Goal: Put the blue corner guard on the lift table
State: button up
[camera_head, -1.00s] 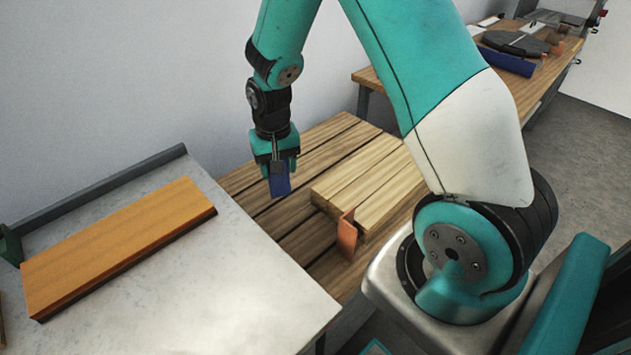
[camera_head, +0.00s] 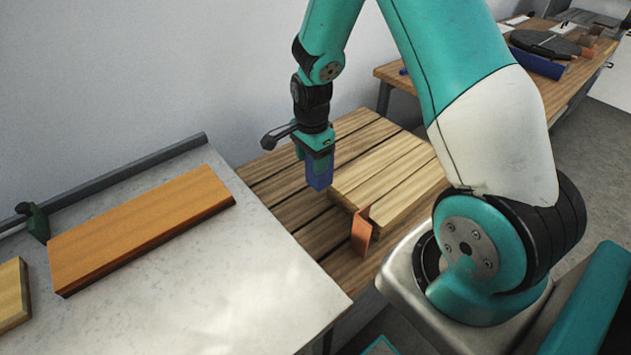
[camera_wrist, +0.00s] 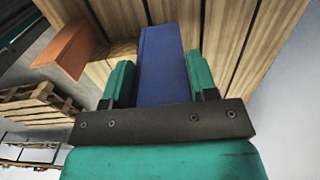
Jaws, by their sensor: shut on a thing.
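The blue corner guard (camera_head: 320,172) hangs from my gripper (camera_head: 318,158) in the head view. In the wrist view my gripper (camera_wrist: 160,85) is shut on the blue guard (camera_wrist: 163,65), which sits between its two green fingers. The slatted wooden top (camera_head: 285,185), likely the lift table, lies below. The guard is beside the far left corner of a stack of pale boards (camera_head: 390,175) on that top. I cannot tell whether it touches the boards or slats.
An orange corner guard (camera_head: 361,232) stands at the stack's near left corner; it also shows in the wrist view (camera_wrist: 70,48). A grey-topped table (camera_head: 220,270) with an orange-brown board (camera_head: 140,230) is at left. A farther workbench (camera_head: 555,85) holds another blue piece (camera_head: 537,63).

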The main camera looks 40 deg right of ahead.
aim_at(313, 186)
notch_tip(313, 186, down, 9)
jog(key=shift+r+p, duration=0.1)
jog(key=shift+p, duration=0.3)
jog(key=shift+f, duration=0.3)
jog(key=o, duration=0.9)
jog(key=shift+r, duration=0.1)
jog(key=shift+r, duration=0.15)
